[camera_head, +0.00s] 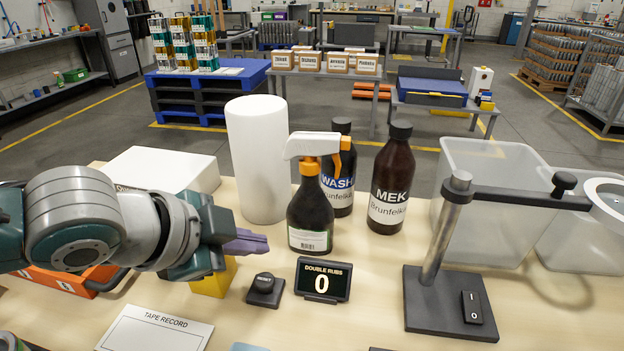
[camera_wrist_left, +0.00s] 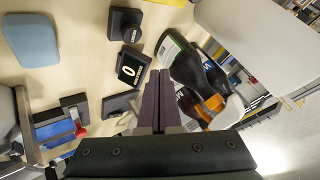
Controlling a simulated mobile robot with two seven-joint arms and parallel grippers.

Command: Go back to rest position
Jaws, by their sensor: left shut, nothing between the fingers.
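My left gripper (camera_head: 246,243) comes in from the left above the table, with its fingers shut and nothing between them. Its fingertips are just left of the dark spray bottle (camera_head: 309,212), which has a white and orange head. In the left wrist view the shut fingers (camera_wrist_left: 160,85) point over the table near the counter display. I cannot tell from the head view whether they touch the bottle. My right gripper is not in view.
On the table (camera_head: 370,290) are a white roll (camera_head: 258,160), a MEK bottle (camera_head: 390,180), a WASH bottle (camera_head: 341,170), a counter showing 0 (camera_head: 322,281), a black knob (camera_head: 265,287), a yellow block (camera_head: 214,281), a stand (camera_head: 436,260) and a clear bin (camera_head: 490,205).

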